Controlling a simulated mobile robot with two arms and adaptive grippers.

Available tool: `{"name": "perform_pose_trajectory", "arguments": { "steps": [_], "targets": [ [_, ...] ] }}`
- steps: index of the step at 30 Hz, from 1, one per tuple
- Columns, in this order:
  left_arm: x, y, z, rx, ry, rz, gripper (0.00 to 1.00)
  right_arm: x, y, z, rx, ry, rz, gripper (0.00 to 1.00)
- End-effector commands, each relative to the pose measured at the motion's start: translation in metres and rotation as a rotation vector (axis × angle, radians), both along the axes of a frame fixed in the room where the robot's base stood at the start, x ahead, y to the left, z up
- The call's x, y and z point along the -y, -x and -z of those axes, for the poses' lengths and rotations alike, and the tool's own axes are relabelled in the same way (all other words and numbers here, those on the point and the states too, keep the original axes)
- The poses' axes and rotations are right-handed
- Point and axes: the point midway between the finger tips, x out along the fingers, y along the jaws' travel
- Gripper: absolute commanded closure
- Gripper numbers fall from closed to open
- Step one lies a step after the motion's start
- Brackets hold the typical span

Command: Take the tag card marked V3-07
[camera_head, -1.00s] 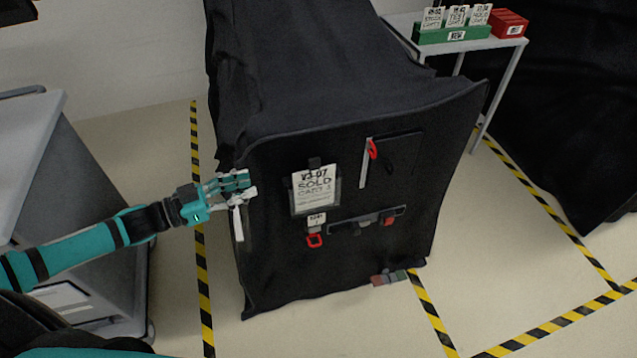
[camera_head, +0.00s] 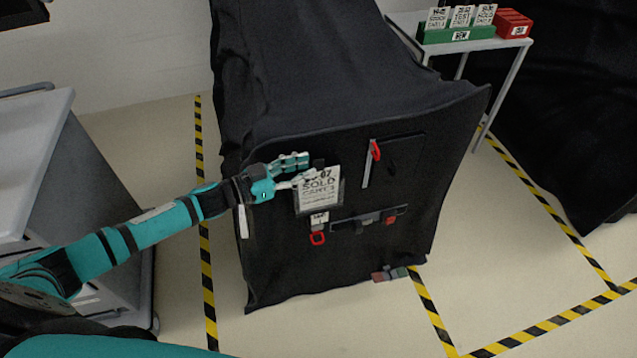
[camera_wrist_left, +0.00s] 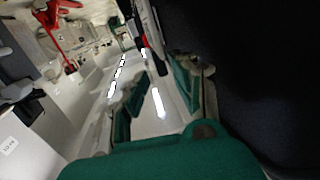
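The white tag card marked V3-07 (camera_head: 318,190), reading "SOLD", sits upright in a dark holder on the front of the black covered cart (camera_head: 285,270). My left gripper (camera_head: 301,168) is at the card's upper left corner, with its fingers apart and partly covering the first characters of the marking. I cannot tell whether a finger touches the card. In the left wrist view the two teal fingers of my left gripper (camera_wrist_left: 155,95) stand apart with a gap between them; I cannot make out the card there. My right gripper is not in view.
Below the card hang a small tag with a red ring (camera_head: 318,238) and a strip with clips (camera_head: 370,219). A red-handled item (camera_head: 376,150) is at upper right. A side table (camera_head: 515,55) holds a green card rack (camera_head: 460,39) and red box (camera_head: 513,22). A grey cart (camera_head: 35,130) stands left.

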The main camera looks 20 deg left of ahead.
Motion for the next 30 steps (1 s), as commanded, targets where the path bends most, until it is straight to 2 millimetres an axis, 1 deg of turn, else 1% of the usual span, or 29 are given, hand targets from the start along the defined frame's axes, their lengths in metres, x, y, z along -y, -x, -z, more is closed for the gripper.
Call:
{"name": "perform_pose_trajectory", "arguments": {
  "steps": [1,3,7,10,16,17,21,23,30],
  "targets": [
    [0.006,-0.007,-0.006,0.004,0.004,0.0,0.73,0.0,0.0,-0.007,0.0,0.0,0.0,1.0],
    [0.014,-0.015,-0.006,0.003,0.003,0.0,0.73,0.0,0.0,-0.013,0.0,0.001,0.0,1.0],
    [0.026,-0.027,-0.003,0.002,0.002,0.0,0.73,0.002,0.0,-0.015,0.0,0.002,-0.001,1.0],
    [0.03,-0.031,-0.001,0.001,0.001,0.001,0.73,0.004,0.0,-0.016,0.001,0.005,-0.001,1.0],
    [0.031,-0.031,0.0,0.001,0.001,0.0,0.73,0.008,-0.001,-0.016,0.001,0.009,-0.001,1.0],
    [0.03,-0.031,0.0,0.001,0.001,0.0,0.74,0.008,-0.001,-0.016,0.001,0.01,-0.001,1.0],
    [0.03,-0.031,0.0,0.001,0.001,0.0,0.93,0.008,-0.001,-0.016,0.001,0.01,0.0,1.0],
    [0.03,-0.031,0.0,0.001,0.001,0.0,1.0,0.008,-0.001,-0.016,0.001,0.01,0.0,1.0],
    [0.03,-0.031,0.0,0.001,0.001,0.0,1.0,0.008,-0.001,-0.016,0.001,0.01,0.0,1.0]
  ]
}}
